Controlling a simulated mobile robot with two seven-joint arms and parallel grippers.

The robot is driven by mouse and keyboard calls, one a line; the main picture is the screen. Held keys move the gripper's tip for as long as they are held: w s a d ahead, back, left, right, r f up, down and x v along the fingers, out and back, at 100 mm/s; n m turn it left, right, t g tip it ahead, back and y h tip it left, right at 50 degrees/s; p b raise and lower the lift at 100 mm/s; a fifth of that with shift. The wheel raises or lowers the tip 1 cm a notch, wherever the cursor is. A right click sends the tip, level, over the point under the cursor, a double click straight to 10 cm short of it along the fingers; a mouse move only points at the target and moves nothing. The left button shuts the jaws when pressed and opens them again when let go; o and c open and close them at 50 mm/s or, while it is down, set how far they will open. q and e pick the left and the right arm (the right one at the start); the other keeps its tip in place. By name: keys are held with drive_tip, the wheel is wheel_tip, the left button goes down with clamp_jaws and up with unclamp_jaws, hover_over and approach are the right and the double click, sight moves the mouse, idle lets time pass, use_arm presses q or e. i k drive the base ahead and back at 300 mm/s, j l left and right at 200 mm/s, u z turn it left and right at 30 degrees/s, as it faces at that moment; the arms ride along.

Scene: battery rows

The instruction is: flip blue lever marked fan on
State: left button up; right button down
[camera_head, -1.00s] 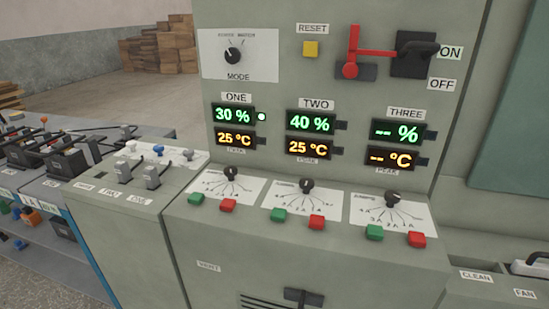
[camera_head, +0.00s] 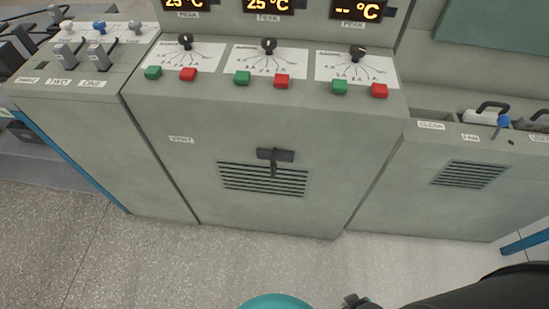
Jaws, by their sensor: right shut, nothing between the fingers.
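A small blue lever (camera_head: 501,125) shows at the right, on the upper front edge of the right-hand cabinet. The label FAN (camera_head: 470,138) is to its left on the same edge. The lever's knob stands up and tilts slightly; its exact position is hard to tell. My right gripper (camera_head: 355,301) is at the bottom edge, partly cut off, low over the floor and well below and left of the lever. It is shut and empty. My left gripper is out of view.
The middle cabinet carries green and red buttons (camera_head: 242,78), dials and a vent with a dark handle (camera_head: 274,158). A black-handled white item (camera_head: 490,113) sits beside the lever. Speckled floor (camera_head: 250,255) lies free in front of the cabinets.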

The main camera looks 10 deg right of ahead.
sight(503, 120)
drive_tip(key=z, duration=1.9)
